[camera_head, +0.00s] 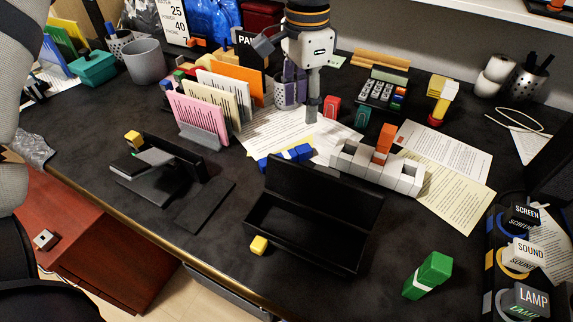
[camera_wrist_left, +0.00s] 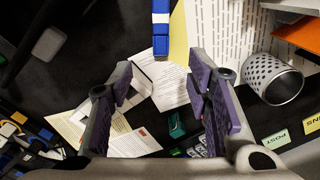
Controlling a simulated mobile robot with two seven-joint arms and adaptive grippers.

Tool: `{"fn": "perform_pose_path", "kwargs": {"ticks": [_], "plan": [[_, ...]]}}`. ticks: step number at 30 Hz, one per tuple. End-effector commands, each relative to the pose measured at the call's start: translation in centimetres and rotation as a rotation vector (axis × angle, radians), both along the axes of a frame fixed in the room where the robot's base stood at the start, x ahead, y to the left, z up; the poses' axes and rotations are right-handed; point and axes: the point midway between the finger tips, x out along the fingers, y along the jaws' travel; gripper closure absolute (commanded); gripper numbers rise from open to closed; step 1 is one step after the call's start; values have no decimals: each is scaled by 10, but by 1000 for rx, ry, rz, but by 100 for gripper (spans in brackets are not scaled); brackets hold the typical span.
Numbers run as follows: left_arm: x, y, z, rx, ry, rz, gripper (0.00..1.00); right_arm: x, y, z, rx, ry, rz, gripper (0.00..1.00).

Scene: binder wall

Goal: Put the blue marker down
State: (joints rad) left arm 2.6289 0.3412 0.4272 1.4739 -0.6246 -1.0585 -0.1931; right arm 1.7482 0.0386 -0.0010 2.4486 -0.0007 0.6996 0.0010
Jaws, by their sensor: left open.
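The blue marker (camera_head: 287,157) lies on its side on the desk, by the edge of the papers, behind the open black case (camera_head: 318,213). In the left wrist view the blue marker (camera_wrist_left: 161,28) shows at the top, with a pale band, beside a yellow sheet. My left gripper (camera_head: 301,102) hangs above the papers, behind the marker and apart from it. In the left wrist view its purple-padded fingers (camera_wrist_left: 161,90) are spread with nothing between them. My right gripper is not in view.
A white block holder (camera_head: 403,178) with an orange marker (camera_head: 385,138) stands right of the blue marker. A letter sorter with envelopes (camera_head: 194,113) stands left. A green marker (camera_head: 428,274) is at the front right. A mesh cup (camera_wrist_left: 272,80) is close to my left gripper.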

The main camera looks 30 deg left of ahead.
Motion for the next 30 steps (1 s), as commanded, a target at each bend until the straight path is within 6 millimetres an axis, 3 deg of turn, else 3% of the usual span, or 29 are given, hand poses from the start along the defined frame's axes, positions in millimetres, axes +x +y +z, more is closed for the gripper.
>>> {"fn": "perform_pose_path", "kwargs": {"ticks": [9,14,20,28,30], "plan": [[0,1,-59,-1,4,-4,55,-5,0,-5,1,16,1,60],[-2,2,-78,-1,3,-2,55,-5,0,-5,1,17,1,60],[-6,3,-115,-2,1,-2,55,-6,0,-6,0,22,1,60],[-5,3,-119,0,-4,-3,55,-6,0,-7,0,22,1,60],[-5,3,-119,0,-4,-2,71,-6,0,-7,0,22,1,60]]}}
